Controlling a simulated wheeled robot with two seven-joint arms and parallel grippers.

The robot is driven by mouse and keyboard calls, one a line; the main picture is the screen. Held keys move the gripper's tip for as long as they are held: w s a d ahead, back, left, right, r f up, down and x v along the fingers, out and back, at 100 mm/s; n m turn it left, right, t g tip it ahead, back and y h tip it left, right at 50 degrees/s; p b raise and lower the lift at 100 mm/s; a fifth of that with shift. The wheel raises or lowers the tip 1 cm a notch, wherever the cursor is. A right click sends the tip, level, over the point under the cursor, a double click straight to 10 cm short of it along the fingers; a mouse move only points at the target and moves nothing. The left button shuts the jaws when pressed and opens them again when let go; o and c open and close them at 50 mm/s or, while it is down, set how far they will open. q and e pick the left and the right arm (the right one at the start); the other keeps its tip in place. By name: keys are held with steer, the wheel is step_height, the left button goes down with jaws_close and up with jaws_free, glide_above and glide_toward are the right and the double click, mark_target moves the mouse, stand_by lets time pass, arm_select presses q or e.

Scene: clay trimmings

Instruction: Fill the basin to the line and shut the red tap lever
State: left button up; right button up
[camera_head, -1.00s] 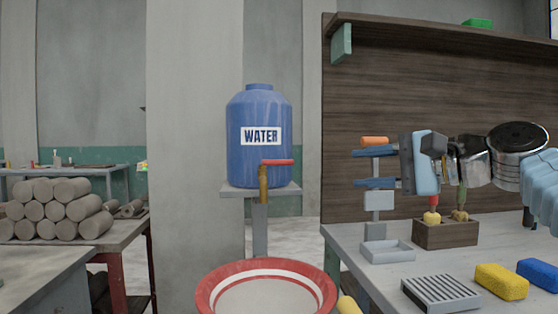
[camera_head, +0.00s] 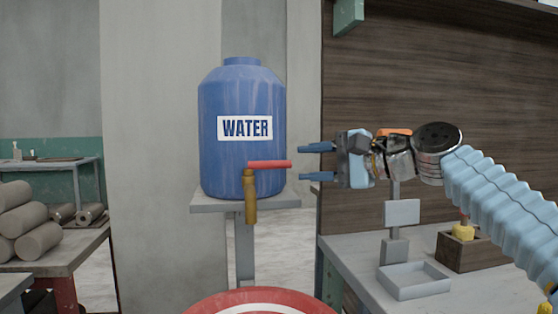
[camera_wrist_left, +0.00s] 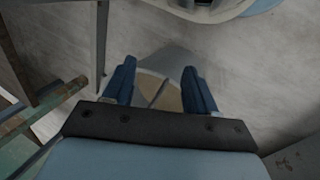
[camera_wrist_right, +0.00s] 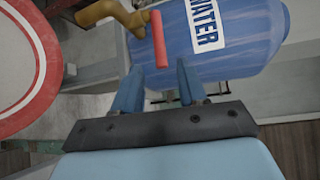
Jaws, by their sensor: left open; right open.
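The blue barrel marked WATER (camera_head: 240,160) stands on a grey stand. Its brass tap (camera_head: 250,195) carries a red lever (camera_head: 268,164), which points sideways to the right. The red-rimmed basin (camera_head: 262,298) is below the tap, cut off by the picture's bottom edge; its line and water level are out of view. My right gripper (camera_head: 317,162) is open just right of the lever's end. In the right wrist view the red lever (camera_wrist_right: 159,42) lies ahead of the open fingertips, apart from them. My left gripper (camera_wrist_left: 158,78) is open and empty above the floor.
A workbench with a light grey tray (camera_head: 412,281) and a wooden box (camera_head: 468,252) is on the right under my right arm. A wooden backboard (camera_head: 440,70) rises behind. Clay rolls (camera_head: 28,228) are stacked on a table at the left.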

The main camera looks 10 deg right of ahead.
mark_target(285, 164)
steer(key=p+x, duration=0.1)
steer(key=x, duration=0.6)
steer(key=shift+w+a+p, duration=0.1)
steer(key=shift+a+p, duration=0.1)
steer(key=shift+p, duration=0.1)
jaws_close()
